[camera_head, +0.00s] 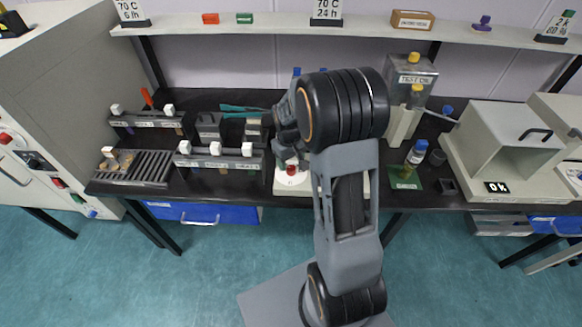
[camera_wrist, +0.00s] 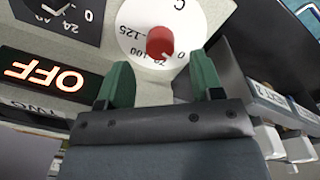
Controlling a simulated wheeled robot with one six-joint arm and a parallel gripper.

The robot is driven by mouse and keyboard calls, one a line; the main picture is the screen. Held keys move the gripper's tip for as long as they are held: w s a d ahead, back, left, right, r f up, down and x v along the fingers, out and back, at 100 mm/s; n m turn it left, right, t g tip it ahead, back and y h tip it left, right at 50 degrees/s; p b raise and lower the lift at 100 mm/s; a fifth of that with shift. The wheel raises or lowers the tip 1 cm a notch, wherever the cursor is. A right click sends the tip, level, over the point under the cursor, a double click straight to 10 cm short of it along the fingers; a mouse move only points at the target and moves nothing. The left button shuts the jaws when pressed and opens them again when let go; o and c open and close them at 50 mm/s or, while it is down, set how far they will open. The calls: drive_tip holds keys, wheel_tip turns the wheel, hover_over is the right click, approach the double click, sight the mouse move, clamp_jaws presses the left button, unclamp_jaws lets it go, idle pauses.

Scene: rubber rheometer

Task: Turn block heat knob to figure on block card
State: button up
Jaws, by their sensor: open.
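The red knob (camera_wrist: 160,42) sits on a white round dial (camera_wrist: 132,22) in the wrist view, with figures such as 0, 100 and 125 around it and a C. The figures appear upside down, and I cannot tell exactly which one the knob marks. In the head view the red knob (camera_head: 292,170) shows just below my arm's end. My gripper (camera_wrist: 161,82) has its two green fingers spread apart and empty, short of the knob. In the head view my arm mostly hides the gripper. I cannot tell which card is the block card.
A lit OFF display (camera_wrist: 45,75) and a black dial (camera_wrist: 58,12) are beside the white dial. Shelf cards read 70 C 6 h (camera_head: 130,11) and 70 C 24 h (camera_head: 326,10). White-knobbed racks (camera_head: 216,160) stand left; a bottle (camera_head: 417,153) stands right.

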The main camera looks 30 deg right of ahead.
sight(291, 168)
drive_tip(key=shift+d+f, duration=0.1)
drive_tip(key=shift+f, duration=1.9)
drive_tip(key=c, duration=0.9)
